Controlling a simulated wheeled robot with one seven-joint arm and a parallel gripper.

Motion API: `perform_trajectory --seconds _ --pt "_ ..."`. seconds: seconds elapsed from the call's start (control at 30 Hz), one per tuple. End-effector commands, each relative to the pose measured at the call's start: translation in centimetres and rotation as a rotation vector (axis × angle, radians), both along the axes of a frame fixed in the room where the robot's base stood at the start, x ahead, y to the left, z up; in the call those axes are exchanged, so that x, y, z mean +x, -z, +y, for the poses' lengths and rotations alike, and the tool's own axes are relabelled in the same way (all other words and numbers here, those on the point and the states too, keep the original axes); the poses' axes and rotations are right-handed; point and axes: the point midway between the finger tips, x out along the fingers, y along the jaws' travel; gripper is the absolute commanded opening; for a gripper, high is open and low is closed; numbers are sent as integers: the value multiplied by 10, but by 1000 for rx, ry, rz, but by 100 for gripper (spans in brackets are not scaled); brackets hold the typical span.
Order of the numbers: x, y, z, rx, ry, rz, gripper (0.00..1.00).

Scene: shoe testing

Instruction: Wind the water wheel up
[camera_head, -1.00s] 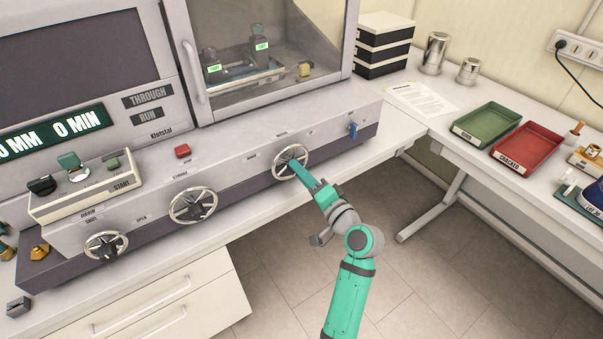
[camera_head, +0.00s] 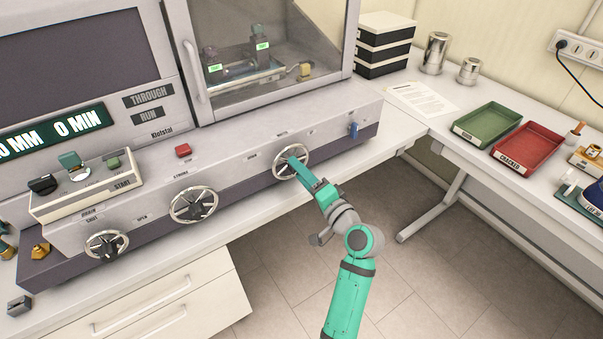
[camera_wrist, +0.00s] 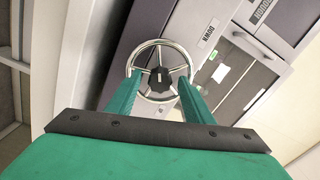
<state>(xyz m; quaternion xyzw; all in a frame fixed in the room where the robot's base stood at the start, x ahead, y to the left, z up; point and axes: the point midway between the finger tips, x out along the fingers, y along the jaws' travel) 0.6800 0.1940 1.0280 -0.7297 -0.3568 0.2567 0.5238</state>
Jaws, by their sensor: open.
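The right-hand wheel (camera_head: 279,174) is a chrome handwheel with spokes and a dark hub, on the front of the grey machine. Its label is too small to read surely; I take it for the water wheel. My gripper (camera_head: 298,163) is at its face, its teal fingers partly covering the rim and hub. In the wrist view the fingers of my gripper (camera_wrist: 160,86) are apart and reach to the left and right sides of the wheel (camera_wrist: 158,43). The dark hub shows between them. I cannot tell whether the fingertips touch the rim.
Two similar wheels, a middle one (camera_head: 181,216) and a left one (camera_head: 91,247), are on the same front. Green (camera_head: 487,123) and red (camera_head: 528,147) trays lie on the right-hand bench. Open floor lies below.

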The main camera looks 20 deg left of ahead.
Motion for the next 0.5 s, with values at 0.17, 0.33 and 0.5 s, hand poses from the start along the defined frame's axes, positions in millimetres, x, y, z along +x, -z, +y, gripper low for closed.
perform_trajectory --seconds 0.17,0.33,0.5 --pt "-4 0 -8 1 3 -1 47" --pt "-21 0 -29 0 4 0 47" --pt "-42 0 -55 0 3 0 47"
